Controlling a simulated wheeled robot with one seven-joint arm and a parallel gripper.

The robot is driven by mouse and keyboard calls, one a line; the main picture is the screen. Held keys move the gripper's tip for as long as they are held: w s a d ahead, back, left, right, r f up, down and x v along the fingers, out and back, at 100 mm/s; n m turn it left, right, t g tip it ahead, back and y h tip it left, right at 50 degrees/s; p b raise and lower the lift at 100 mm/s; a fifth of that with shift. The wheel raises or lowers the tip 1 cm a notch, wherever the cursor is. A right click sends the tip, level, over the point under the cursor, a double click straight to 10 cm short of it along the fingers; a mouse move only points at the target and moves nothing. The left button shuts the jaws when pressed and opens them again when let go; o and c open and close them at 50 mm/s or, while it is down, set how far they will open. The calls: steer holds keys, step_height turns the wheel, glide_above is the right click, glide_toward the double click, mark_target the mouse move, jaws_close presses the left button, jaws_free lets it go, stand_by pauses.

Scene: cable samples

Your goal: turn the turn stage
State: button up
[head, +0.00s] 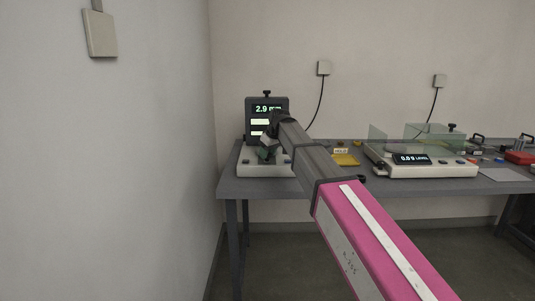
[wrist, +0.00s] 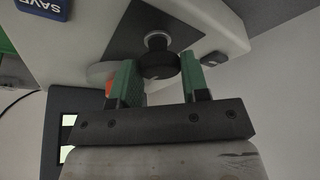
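A measuring device with a dark upright display reading about 2.9 mm (head: 253,103) and a pale base (head: 250,171) stands at the table's left end. My gripper (head: 268,152) is at its front, and my arm hides much of the base. In the wrist view my gripper's green fingers (wrist: 158,62) are apart. A round black knob (wrist: 158,66) on a metal stem shows between them; contact is not clear. A pale grey disc (wrist: 101,72), perhaps the turn stage, lies partly behind the left finger, with something orange (wrist: 109,89) beside it.
A scale (head: 430,170) with clear shields stands to the right on the grey table (head: 350,186). A yellow tray (head: 345,160) with a "HOLD" label lies between. A red box (head: 520,157) is at the far right. A wall is close on the left.

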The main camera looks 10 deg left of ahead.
steer(key=o, duration=0.4)
steer(key=shift+r, duration=0.1)
steer(key=v, duration=1)
steer(key=shift+s+r, duration=0.15)
steer(key=shift+r, duration=0.1)
steer(key=shift+d, duration=0.15)
stand_by(0.9)
